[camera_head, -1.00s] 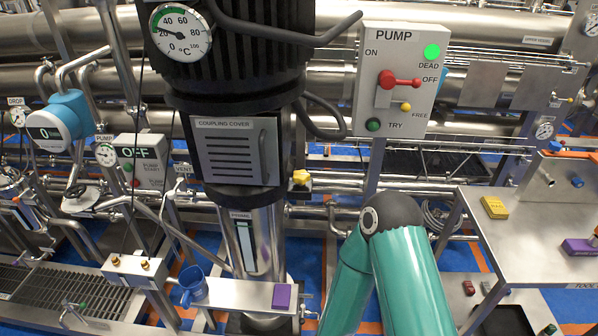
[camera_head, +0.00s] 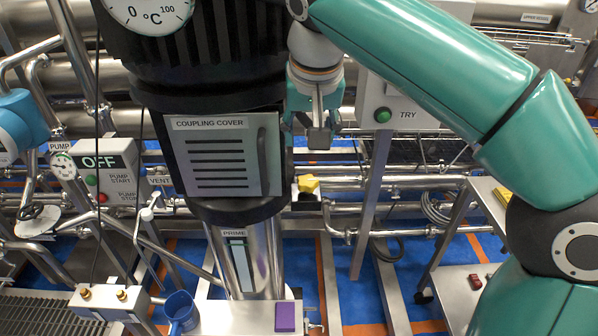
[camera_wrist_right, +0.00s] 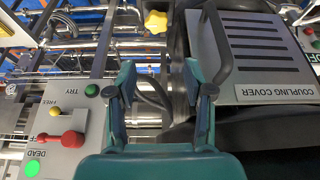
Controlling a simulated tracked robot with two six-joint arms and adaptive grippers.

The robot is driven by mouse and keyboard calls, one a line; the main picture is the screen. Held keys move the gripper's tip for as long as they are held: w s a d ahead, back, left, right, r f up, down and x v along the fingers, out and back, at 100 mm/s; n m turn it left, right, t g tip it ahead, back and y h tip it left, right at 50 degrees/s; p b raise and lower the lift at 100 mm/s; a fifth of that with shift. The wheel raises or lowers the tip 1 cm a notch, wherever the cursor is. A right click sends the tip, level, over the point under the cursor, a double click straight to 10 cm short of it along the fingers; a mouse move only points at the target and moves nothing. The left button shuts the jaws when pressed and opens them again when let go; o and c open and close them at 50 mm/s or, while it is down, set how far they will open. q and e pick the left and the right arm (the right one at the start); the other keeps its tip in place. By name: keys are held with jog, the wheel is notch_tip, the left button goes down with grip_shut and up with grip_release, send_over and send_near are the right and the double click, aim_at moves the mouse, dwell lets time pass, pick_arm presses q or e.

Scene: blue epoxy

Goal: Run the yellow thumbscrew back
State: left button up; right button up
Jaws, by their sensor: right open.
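In the right wrist view the thumbscrew (camera_wrist_right: 156,22) shows whole near the top, beyond the fingertips. My right gripper (camera_head: 315,130) hangs above the thumbscrew, beside the cover's right edge, with its fingers pointing down. In the wrist view the right gripper (camera_wrist_right: 164,80) has its fingers wide apart with nothing between them. It is apart from the thumbscrew. My left gripper is not in view.
The cover's handle (camera_head: 263,160) stands close to the left of my right gripper.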

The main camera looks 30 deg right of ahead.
jog(key=b, duration=0.1)
send_near(308, 180)
jog(key=x, duration=0.9)
jog(key=shift+a, duration=0.1)
jog(key=c, duration=0.9)
jog(key=shift+o, duration=0.2)
